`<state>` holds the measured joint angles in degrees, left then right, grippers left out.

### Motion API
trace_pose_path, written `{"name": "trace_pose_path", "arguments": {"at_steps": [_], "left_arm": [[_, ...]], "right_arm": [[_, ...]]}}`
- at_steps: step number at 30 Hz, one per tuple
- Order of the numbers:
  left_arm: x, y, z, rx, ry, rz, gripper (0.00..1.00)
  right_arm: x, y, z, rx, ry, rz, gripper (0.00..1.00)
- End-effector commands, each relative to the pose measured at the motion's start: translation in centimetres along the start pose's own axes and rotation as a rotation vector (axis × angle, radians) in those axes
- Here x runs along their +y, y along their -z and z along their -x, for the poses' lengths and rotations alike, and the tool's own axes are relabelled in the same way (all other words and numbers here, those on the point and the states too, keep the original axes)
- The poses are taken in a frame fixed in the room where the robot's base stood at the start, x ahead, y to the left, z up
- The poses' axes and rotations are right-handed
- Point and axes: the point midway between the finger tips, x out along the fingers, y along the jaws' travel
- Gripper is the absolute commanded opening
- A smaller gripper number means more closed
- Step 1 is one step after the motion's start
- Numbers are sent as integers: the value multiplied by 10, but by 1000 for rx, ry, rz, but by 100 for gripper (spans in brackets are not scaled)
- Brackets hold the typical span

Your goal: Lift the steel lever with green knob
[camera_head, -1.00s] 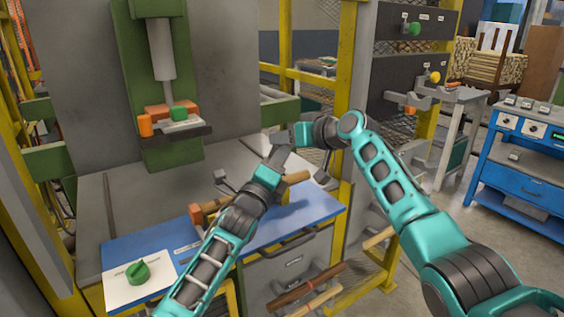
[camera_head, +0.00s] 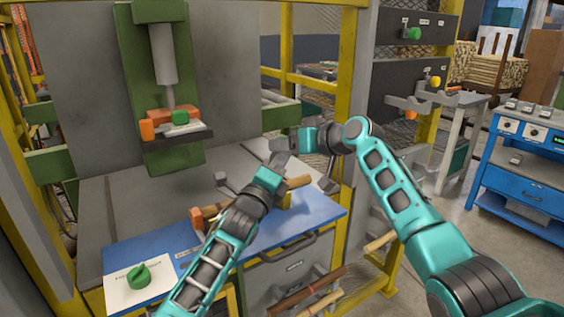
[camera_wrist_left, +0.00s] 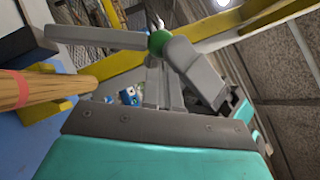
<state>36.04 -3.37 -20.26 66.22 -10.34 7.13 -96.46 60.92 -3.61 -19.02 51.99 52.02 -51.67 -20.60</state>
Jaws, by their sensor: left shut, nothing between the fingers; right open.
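A green knob (camera_head: 413,33) on a short grey mount shows on the upper dark panel at the right; the steel lever's full shape is too small to make out. In the left wrist view a green ball (camera_wrist_left: 158,40) shows beyond my fingers, between grey bars; I cannot tell if it touches them. My left gripper (camera_head: 281,160) is over the blue-topped bench, shut and empty; its fingers also show in the wrist view (camera_wrist_left: 163,85). My right gripper (camera_head: 287,143) is open close to it; the two overlap in the head view, hiding fingertip detail.
A wooden spindle (camera_head: 298,182) lies behind my left wrist on the blue bench top (camera_head: 315,212). A green press (camera_head: 165,150) stands behind. A yellow knob (camera_head: 435,81) sits lower on the panels. A yellow post stands by the bench. A blue cabinet (camera_head: 530,190) is at right.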

Motion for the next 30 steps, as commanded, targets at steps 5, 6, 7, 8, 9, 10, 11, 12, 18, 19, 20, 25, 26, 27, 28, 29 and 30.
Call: {"name": "trace_pose_path", "arguments": {"at_steps": [5,6,7,8,9,10,11,12,18,19,20,25,26,27,28,29,30], "left_arm": [[0,-1,0,-2,-1,0,0],[0,-1,0,-2,-1,0,0],[0,-1,0,-2,-1,0,0],[1,-1,0,-2,-1,0,0],[1,-1,0,-1,-1,0,0],[1,-1,0,-1,-2,0,0],[1,-1,0,-1,-2,0,0],[1,-1,0,-1,-2,0,0],[1,0,0,0,-2,0,0],[1,0,0,0,-2,0,0],[1,0,0,0,-2,0,0],[1,0,0,0,-2,0,0],[1,0,0,0,-2,0,0],[1,0,0,0,-3,0,0],[1,0,0,0,-3,0,0],[1,0,0,0,-3,0,0],[1,0,0,0,-3,0,0]], "right_arm": [[1,-2,21,-1,-2,1,58],[1,-1,26,0,-2,2,58],[1,-1,31,-1,-2,1,58],[2,-1,36,0,-2,0,58],[1,-1,42,0,-2,1,58],[1,-1,46,0,-2,2,58],[1,-1,51,1,-2,1,58],[0,-1,57,0,-2,2,58],[0,0,88,0,0,1,58],[0,0,92,1,0,1,58],[0,0,96,0,0,1,58],[-1,-1,108,0,2,-1,58],[-1,-2,109,-1,1,-2,58],[0,-4,109,-2,-2,-5,58],[1,-8,109,-2,-5,-8,58],[3,-12,108,-3,-10,-13,58],[5,-20,106,-3,-18,-21,58]]}}
